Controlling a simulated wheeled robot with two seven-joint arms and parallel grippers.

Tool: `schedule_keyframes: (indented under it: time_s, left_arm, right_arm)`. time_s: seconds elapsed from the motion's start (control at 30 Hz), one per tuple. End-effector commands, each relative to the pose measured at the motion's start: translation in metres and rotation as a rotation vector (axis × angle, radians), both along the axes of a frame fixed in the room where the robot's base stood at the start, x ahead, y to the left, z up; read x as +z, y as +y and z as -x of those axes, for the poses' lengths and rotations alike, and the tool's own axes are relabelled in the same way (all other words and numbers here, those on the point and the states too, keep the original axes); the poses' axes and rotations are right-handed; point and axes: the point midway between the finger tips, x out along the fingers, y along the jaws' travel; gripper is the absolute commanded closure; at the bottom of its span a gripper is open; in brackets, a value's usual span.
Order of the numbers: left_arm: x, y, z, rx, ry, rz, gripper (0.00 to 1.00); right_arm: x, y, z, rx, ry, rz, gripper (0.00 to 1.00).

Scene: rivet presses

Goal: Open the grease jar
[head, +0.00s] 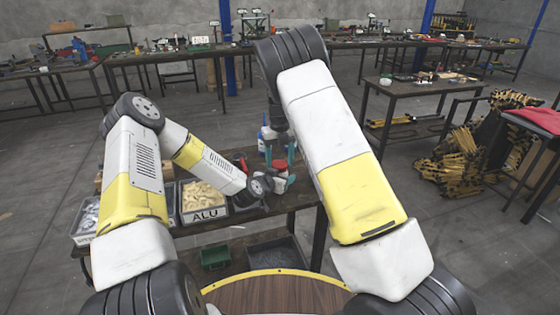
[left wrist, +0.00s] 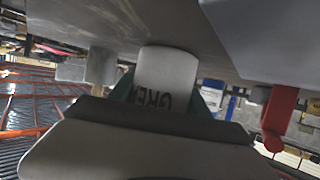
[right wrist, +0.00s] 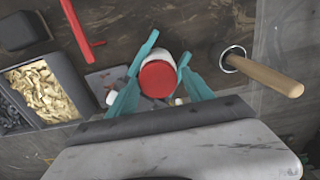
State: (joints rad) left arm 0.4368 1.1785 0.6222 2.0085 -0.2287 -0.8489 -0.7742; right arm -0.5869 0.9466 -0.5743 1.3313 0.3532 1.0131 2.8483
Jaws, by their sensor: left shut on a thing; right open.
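The grease jar (head: 280,170) is white with a red lid (right wrist: 158,79). My left gripper (head: 274,183) is shut on the jar's body. In the left wrist view the jar (left wrist: 167,72) shows part of its dark lettering upside down, between the teal fingers. My right gripper (head: 280,156) comes down over the jar from above and is open. In the right wrist view its teal fingers stand on both sides of the red lid, which looks seated on the jar. Whether the fingers touch the lid, I cannot tell.
The jar is over a dark workbench (head: 240,232). An ALU bin (head: 206,215) of pale pieces stands left of it, and a blue bottle (head: 263,136) is just behind. The right wrist view shows a wooden-handled tool (right wrist: 268,76) at right and a red bar (right wrist: 82,32) at upper left.

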Motion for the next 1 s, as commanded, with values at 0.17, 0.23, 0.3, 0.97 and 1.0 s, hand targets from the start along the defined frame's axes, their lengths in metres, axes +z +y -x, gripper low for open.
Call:
schedule_keyframes:
  time_s: [0.17,0.23,0.3,0.97,1.0]
  left_arm:
    - [0.0,-0.003,0.0,-0.004,0.001,0.001,1.0]
    - [0.0,-0.002,0.0,-0.004,0.002,0.001,1.0]
    - [0.0,-0.002,0.0,-0.003,0.001,0.001,1.0]
    - [0.0,-0.001,0.0,-0.001,0.0,0.0,1.0]
    - [0.0,-0.001,0.0,-0.001,0.0,0.0,1.0]
  right_arm:
    - [0.008,0.006,0.003,0.006,0.006,-0.008,0.28]
    - [0.017,0.006,0.002,0.006,0.004,-0.008,0.28]
    - [0.026,0.005,0.002,0.005,0.002,-0.007,0.28]
    - [0.069,0.001,0.002,0.002,0.005,0.0,0.31]
    - [0.063,0.001,0.002,0.002,0.006,0.0,0.31]
